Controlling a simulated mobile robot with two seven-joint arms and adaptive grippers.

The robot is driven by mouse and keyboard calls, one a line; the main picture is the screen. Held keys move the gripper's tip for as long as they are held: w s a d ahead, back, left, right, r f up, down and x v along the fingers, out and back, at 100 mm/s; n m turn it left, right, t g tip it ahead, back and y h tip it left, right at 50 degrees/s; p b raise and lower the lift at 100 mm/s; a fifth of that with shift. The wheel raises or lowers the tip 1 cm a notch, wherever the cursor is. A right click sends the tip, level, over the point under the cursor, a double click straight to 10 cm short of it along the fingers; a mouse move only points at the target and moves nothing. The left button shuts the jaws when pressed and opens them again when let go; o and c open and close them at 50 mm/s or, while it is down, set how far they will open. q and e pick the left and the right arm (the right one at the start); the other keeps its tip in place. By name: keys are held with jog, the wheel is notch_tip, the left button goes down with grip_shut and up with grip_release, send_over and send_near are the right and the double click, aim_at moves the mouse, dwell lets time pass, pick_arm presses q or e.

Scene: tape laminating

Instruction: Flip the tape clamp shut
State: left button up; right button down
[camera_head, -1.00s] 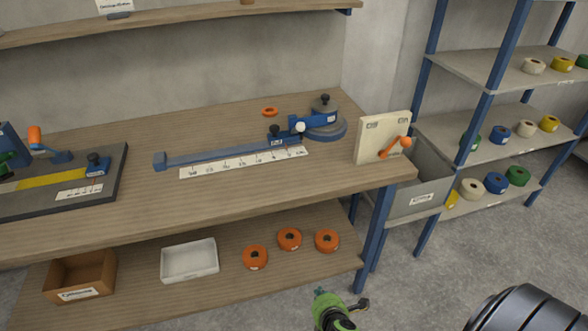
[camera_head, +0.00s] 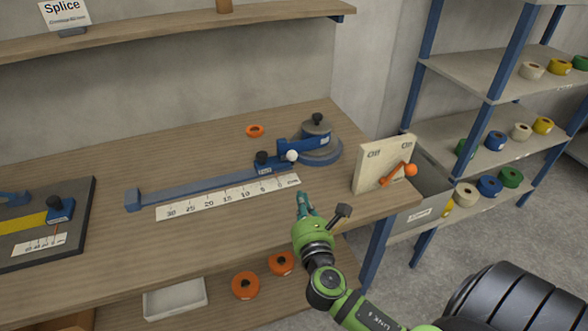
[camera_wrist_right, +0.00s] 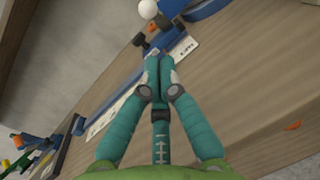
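A blue block with a black knob (camera_head: 262,160) sits at the right end of a long blue rail (camera_head: 190,187). In the right wrist view the white ball (camera_wrist_right: 148,9) and black knob (camera_wrist_right: 139,40) show beyond the fingertips. My right gripper (camera_head: 303,196) is in front of the ruler's right end, apart from the ball. Its teal fingers (camera_wrist_right: 160,62) are together, with nothing visible between them. My left gripper is out of view.
A white ruler strip (camera_head: 228,197) lies before the rail. An orange ring (camera_head: 255,131) lies behind. A cream board with an orange-knobbed lever (camera_head: 398,173) stands right of my gripper. A dark splice fixture (camera_head: 75,215) is at the left. The bench front between is clear.

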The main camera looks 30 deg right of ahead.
aim_at(289, 157)
jog(key=p+x, duration=0.1)
jog(key=x, duration=0.4)
jog(key=shift+r, duration=0.15)
jog(key=x, duration=0.4)
jog(key=shift+w+d, duration=0.2)
jog(key=shift+w, duration=0.3)
pick_arm(q)
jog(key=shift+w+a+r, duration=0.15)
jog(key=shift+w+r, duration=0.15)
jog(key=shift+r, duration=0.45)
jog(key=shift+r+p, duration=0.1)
jog(key=shift+p, duration=0.2)
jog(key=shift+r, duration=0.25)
pick_arm(e)
jog(key=shift+w+r, duration=0.1)
jog(key=shift+r, duration=0.15)
